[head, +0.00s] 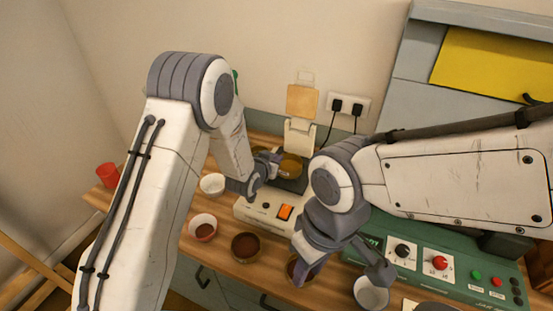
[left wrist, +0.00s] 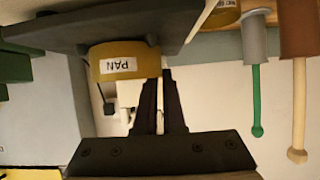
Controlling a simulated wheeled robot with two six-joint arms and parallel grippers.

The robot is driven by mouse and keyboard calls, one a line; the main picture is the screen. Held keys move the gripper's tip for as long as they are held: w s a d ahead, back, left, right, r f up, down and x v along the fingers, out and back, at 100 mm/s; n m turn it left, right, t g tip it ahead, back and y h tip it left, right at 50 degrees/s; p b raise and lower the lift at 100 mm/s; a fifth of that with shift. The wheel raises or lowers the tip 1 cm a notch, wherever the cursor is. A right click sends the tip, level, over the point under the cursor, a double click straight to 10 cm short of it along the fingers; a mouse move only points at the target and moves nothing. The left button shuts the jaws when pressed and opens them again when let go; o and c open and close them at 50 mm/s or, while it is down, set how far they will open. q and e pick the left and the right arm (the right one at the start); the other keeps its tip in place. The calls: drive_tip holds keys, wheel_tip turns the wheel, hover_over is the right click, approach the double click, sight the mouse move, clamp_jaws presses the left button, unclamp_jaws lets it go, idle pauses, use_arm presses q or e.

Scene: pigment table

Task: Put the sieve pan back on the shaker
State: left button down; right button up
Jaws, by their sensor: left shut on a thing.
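The brass-coloured sieve pan (head: 291,166) is partly hidden behind my left gripper in the head view. In the left wrist view, which is upside down, the pan (left wrist: 125,66) shows a white "PAN" label. It is at the dark plate (left wrist: 95,27) of the shaker; I cannot tell whether it rests fully on it. The shaker (head: 252,210) has a white body with an orange switch. My left gripper (head: 267,164) is shut on the pan's rim, its fingers (left wrist: 161,88) close together. My right gripper (head: 338,268) is open and low over the front of the table.
A white bowl (head: 212,184), a bowl of brown powder (head: 203,228), a dark bowl (head: 245,247) and a white cup (head: 370,293) stand near the front. A red cup (head: 107,174) is at far left. A green control box (head: 459,277) fills the right. Wall sockets (head: 348,105) are behind.

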use_arm(q)
drive_tip(key=shift+f, duration=0.15)
drive_tip(key=c, duration=1.3)
unclamp_jaws()
drive_tip(key=shift+s, duration=0.1)
drive_tip(key=shift+p+v, duration=0.3)
drive_tip(key=shift+v, duration=1)
drive_tip(key=p+v, duration=0.1)
drive_tip(key=v, duration=0.7)
drive_tip(key=shift+s, duration=0.1)
